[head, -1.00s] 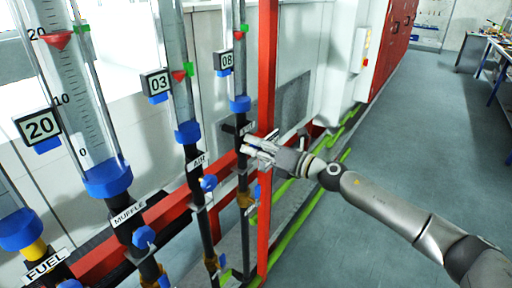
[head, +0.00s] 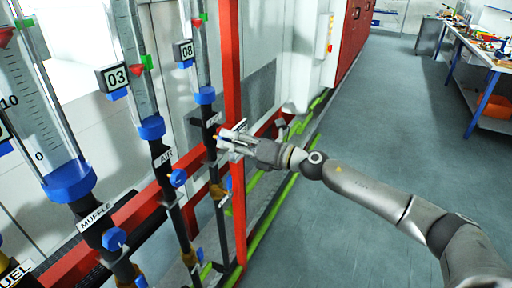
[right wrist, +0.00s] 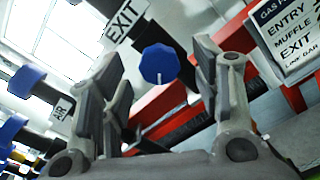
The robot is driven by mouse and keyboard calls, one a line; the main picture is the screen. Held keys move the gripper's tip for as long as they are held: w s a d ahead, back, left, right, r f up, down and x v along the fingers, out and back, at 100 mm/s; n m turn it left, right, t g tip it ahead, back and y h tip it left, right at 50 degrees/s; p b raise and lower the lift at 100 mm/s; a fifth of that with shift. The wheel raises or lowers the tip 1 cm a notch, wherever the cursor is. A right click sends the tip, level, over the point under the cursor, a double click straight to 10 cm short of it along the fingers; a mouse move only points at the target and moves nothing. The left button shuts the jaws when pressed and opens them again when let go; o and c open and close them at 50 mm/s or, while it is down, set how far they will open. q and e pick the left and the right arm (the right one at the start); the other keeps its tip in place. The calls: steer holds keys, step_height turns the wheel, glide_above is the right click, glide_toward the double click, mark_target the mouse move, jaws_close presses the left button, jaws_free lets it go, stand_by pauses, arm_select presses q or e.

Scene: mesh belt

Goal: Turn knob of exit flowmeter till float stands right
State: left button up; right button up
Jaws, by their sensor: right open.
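The exit flowmeter (head: 205,95) is the clear tube with the 08 tag (head: 184,51). Its red float (head: 196,22) sits close to the green marker (head: 204,17), seemingly slightly below it. The EXIT label shows in the right wrist view (right wrist: 124,22), with the blue exit knob (right wrist: 159,64) beside it, bearing a white line. My right gripper (head: 224,139) is open at the exit pipe. In the right wrist view the knob appears in the gap between the fingers, ahead of them; I cannot tell whether they touch it. The head view does not clearly show this knob. My left gripper is out of view.
The air flowmeter (head: 150,127) and muffle flowmeter (head: 69,180) stand to the left. A red post (head: 232,70) rises close to my right gripper. Green pipes (head: 262,225) run along the floor. The floor at right is clear up to a workbench (head: 478,45).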

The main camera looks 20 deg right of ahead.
steer(key=v, duration=0.8)
steer(key=shift+s+d, duration=0.25)
steer(key=shift+s, duration=0.1)
